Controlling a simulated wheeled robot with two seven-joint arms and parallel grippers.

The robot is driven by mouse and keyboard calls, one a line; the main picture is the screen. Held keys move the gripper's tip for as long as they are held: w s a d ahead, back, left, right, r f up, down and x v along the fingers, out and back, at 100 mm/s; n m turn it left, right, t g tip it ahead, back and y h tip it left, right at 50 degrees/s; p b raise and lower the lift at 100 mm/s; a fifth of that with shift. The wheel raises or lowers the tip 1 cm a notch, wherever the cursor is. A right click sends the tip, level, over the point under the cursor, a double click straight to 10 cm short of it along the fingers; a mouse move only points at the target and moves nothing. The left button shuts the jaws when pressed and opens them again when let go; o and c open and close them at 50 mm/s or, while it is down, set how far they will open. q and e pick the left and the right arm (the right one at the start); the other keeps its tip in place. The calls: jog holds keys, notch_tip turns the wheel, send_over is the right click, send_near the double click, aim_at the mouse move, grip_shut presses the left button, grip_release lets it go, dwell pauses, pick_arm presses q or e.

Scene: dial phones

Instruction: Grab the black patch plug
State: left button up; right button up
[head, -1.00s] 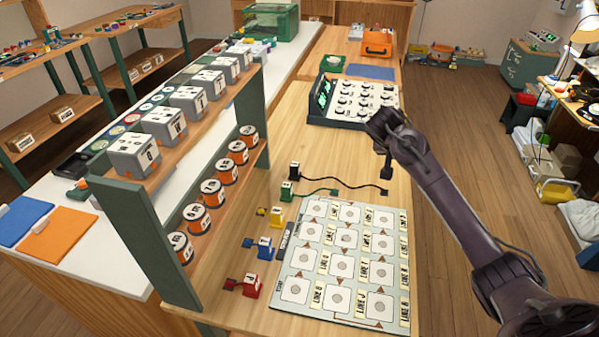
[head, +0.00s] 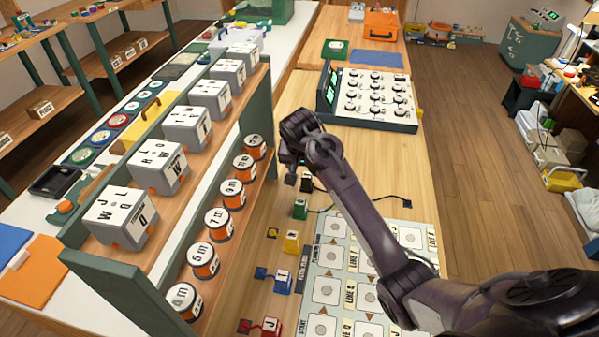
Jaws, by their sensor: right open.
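The black patch plug (head: 307,184) stands on the wooden bench, just behind the green plug (head: 300,208). It is partly hidden by my right gripper (head: 291,179), and its black cable shows again to the right, ending in a small black tip (head: 407,203). My right gripper is open, pointing down close to the plug's left side; whether they touch cannot be told. My left gripper is not in view.
A yellow plug (head: 291,242), a blue plug (head: 282,281) and a red plug (head: 271,327) stand in a row toward the front. A patch board (head: 325,292) lies right of them. A knob console (head: 375,120) sits behind.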

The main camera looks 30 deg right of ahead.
aim_at(307, 175)
jog(key=x, duration=0.3)
jog(key=shift+s+d+f+p, duration=0.15)
jog(key=shift+f+p, duration=0.1)
jog(key=shift+p, duration=0.1)
jog(key=x, duration=0.2)
jog(key=shift+d+f, duration=0.1)
jog(key=shift+f, duration=0.25)
jog(key=shift+w+d+f, duration=0.15)
jog(key=shift+w+f, duration=0.2)
jog(key=shift+f, duration=0.1)
jog(key=c, duration=1.1)
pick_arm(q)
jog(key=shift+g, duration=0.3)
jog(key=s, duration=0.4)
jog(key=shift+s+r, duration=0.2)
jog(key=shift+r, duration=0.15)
pick_arm(e)
jog(key=shift+r, duration=0.1)
